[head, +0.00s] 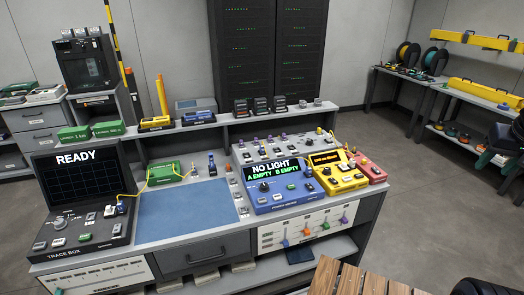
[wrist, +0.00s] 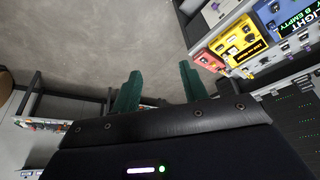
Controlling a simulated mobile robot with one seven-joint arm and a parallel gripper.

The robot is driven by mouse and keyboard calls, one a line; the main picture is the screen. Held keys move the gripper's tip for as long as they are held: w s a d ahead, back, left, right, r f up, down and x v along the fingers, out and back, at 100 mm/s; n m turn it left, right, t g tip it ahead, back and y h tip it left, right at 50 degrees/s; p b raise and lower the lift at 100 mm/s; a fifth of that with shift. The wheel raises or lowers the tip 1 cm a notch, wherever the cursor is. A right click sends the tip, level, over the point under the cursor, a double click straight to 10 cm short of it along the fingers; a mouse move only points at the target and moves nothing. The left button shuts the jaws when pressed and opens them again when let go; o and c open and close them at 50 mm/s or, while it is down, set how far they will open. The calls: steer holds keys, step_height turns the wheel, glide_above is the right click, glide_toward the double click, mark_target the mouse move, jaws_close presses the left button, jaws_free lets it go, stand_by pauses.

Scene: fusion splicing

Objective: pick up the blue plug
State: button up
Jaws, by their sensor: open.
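My gripper (wrist: 160,82) is open, its two green fingers apart with only grey floor between them. In the head view its dark body and green fingers (head: 484,160) show at the right edge, well away from the bench. A small blue plug-like piece (head: 306,231) shows on the white front panel of the bench, among orange, purple and green ones. Another small dark blue piece (head: 211,165) stands upright on the bench top behind the blue mat; I cannot tell for sure which is the blue plug. Neither is clear in the wrist view.
The bench holds a trace box (head: 75,232) at left, a blue mat (head: 185,208), a blue power meter (head: 272,187), a yellow unit (head: 341,176) and a red unit (head: 374,172). A slatted wooden top (head: 345,280) is in front. Grey floor right of the bench is open.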

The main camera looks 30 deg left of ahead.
steer(key=w+a+r+n+y, duration=0.2)
steer(key=w+a+r+n, duration=0.1)
steer(key=w+a, duration=1.85)
steer(key=n+g+y, duration=0.1)
steer(key=n, duration=0.5)
glide_above(262, 145)
steer(key=s+d, duration=0.2)
steer(key=d, duration=0.1)
step_height(262, 145, down, 25)
steer(key=x, duration=0.4)
steer(key=shift+a+f, duration=0.15)
steer(key=shift+a, duration=0.1)
steer(key=shift+s+x, duration=0.15)
steer(key=shift+x, duration=0.7)
steer(key=shift+s+x, duration=0.2)
steer(key=shift+x, duration=0.65)
steer(key=shift+s+x, duration=0.15)
steer(key=shift+x, duration=0.75)
steer(key=shift+f, duration=0.15)
